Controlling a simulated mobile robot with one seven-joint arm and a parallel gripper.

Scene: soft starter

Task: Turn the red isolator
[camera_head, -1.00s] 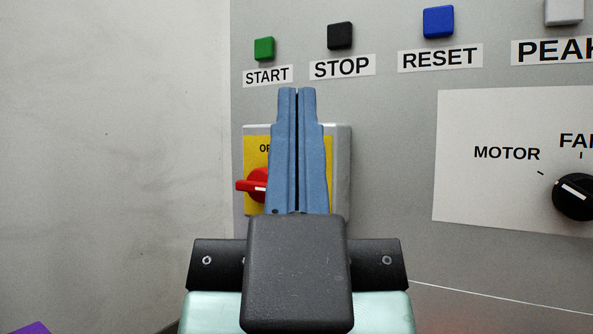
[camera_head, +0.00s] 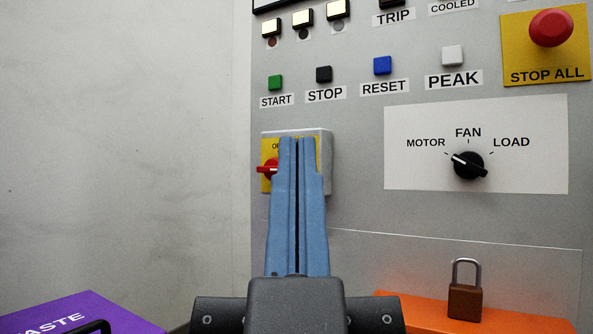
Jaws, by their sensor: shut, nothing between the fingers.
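The red isolator (camera_head: 267,169) is a red rotary handle on a yellow plate (camera_head: 267,150) fixed to a grey box (camera_head: 325,165) at the left of the panel. The handle's left end shows, pointing left with a white mark. The rest of the handle and much of the plate are hidden behind my gripper. My gripper (camera_head: 298,140) has blue fingers, shut with nothing between them, pointing up in the picture in front of the box. I cannot tell how far the fingertips are from the box.
A black selector knob (camera_head: 468,166) on a white plate and a red STOP ALL button (camera_head: 551,28) are to the right. START (camera_head: 275,83), STOP (camera_head: 323,74), RESET (camera_head: 382,65) and PEAK (camera_head: 452,56) buttons are above. A padlock (camera_head: 465,300) stands on an orange surface; a purple WASTE box (camera_head: 75,315) is lower left.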

